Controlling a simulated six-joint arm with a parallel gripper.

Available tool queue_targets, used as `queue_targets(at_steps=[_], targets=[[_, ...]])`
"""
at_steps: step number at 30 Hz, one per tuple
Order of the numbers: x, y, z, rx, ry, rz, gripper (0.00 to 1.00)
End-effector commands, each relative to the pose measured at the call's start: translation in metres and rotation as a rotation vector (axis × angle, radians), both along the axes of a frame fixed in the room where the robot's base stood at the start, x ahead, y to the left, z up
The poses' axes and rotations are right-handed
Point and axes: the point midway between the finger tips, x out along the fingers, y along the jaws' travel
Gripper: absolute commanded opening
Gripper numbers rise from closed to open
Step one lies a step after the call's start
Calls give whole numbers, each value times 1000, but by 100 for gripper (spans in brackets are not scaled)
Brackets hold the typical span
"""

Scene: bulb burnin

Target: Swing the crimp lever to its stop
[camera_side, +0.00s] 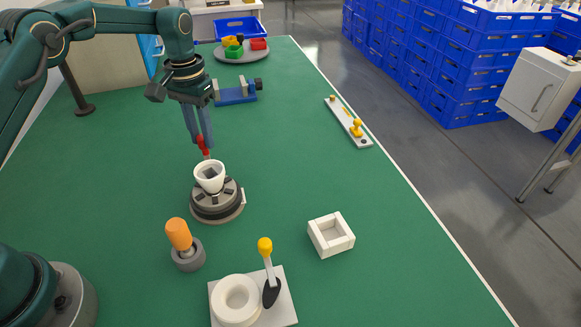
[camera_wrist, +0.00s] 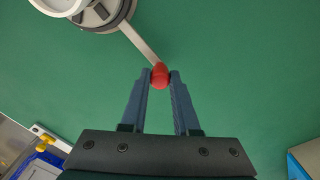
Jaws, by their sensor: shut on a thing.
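The crimp lever is a flat grey metal bar (camera_wrist: 138,42) with a red knob (camera_wrist: 160,76) on its end. It reaches out from a round dark-and-grey fixture (camera_side: 217,207), which also shows at the top left of the wrist view (camera_wrist: 112,14). A white cup (camera_side: 210,180) sits on top of that fixture. My gripper (camera_wrist: 160,78) is shut on the red knob, one finger on each side. In the side view my fingers hide part of the red knob (camera_side: 203,146), which is behind the fixture. Most of the bar is hard to see there.
In front of the fixture are an orange-handled tool (camera_side: 179,235) in a grey ring holder, a white plate (camera_side: 284,300) with a white ring and yellow-knobbed lever, and a white square tray (camera_side: 331,248). A blue vise (camera_side: 236,94) stands behind. The green mat is clear to the fixture's right.

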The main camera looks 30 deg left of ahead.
Motion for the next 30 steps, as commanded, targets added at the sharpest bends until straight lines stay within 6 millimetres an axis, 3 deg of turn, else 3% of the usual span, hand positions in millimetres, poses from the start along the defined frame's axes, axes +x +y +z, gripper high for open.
queue_targets(at_steps=[18, 30], targets=[[28, -28, 1, 1, -7, -297, 0], [33, -38, 0, 3, -8, -401, 0]])
